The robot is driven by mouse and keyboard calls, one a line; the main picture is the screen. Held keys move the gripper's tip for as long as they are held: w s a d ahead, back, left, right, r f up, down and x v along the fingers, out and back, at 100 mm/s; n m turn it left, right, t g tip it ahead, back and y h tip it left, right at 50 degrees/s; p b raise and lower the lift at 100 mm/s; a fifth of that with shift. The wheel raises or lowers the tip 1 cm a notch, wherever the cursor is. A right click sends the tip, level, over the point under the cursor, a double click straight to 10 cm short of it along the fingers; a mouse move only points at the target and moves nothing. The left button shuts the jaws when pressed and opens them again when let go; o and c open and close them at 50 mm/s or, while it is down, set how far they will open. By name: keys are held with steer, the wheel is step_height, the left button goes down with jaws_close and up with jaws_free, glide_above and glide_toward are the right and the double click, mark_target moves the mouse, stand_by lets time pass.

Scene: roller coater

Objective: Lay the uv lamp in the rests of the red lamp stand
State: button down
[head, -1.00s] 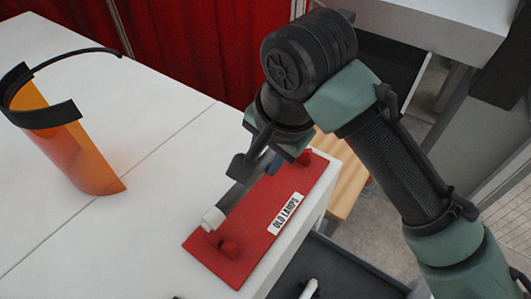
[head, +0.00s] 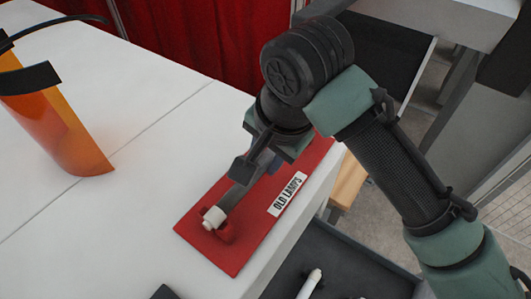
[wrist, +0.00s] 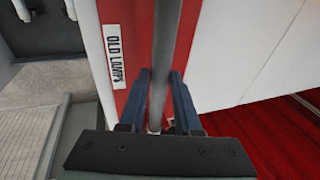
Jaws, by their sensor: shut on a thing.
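The uv lamp is a thin grey tube (head: 233,195) with a white end cap. My gripper (head: 270,166) is shut around its middle, and the wrist view shows the tube (wrist: 166,40) running lengthwise between the two blue fingers (wrist: 160,76). The red lamp stand (head: 238,256) is a flat plate labelled "OLD LAMPS" on the white table. The lamp lies along the plate's length. Its near cap is at the near red rest (head: 228,234); I cannot tell whether it touches. The far rest and far lamp end are hidden behind my gripper.
An orange visor with a black band (head: 62,135) stands on the white table (head: 130,225) at the left. Beyond the table's right edge is a dark tray (head: 345,270) holding a white-ended tube (head: 310,284). A red curtain (head: 190,35) hangs behind.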

steer(key=c, duration=0.5)
jaws_free()
steer(key=shift+r, duration=0.1)
steer(key=b+v, duration=0.1)
steer(key=v, duration=1.1)
steer(key=shift+s+r, duration=0.15)
steer(key=shift+r, duration=0.25)
steer(key=shift+d, duration=0.1)
step_height(320, 180, up, 10)
steer(key=p, duration=1)
steer(key=shift+p, duration=0.4)
